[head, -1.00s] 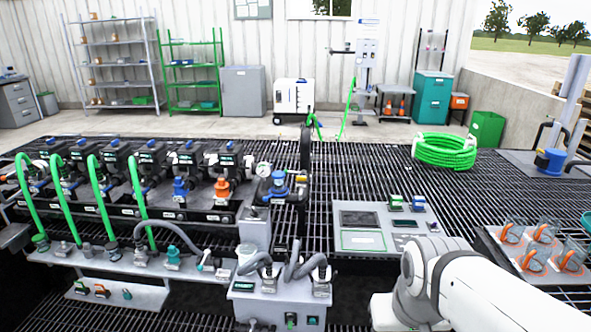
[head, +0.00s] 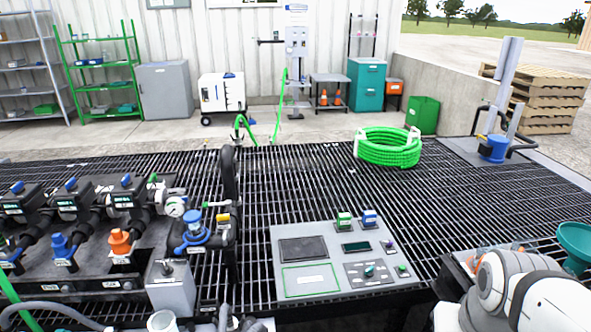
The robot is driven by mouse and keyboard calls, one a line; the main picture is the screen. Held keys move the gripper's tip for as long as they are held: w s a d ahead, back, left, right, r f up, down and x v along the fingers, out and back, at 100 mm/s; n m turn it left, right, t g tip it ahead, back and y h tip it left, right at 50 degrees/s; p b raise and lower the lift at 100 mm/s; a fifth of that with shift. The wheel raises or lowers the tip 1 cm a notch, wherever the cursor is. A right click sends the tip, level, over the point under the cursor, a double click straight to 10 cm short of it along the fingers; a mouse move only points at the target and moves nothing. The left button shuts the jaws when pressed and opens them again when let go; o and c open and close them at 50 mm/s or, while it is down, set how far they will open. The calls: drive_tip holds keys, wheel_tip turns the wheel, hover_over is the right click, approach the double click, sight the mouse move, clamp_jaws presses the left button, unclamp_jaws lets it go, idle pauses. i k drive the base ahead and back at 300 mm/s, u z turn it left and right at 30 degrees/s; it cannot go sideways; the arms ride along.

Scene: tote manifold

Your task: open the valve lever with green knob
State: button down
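The manifold (head: 85,215) stands at the left of the head view, with a row of black valve bodies and blue knobs. A blue handwheel (head: 193,237) is just below. My white arm shows at the lower right, well apart from the manifold. My gripper is out of view.
A grey control panel (head: 312,290) lies on the black grating right of the manifold. A coiled green hose (head: 388,150) lies behind on the grating, with a blue pump (head: 494,148) further right. A teal funnel (head: 575,240) is at the right edge. The grating between is mostly clear.

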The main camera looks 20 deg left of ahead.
sight(228, 203)
drive_tip(key=u, duration=0.2)
drive_tip(key=i, duration=1.35)
drive_tip(key=u, duration=0.85)
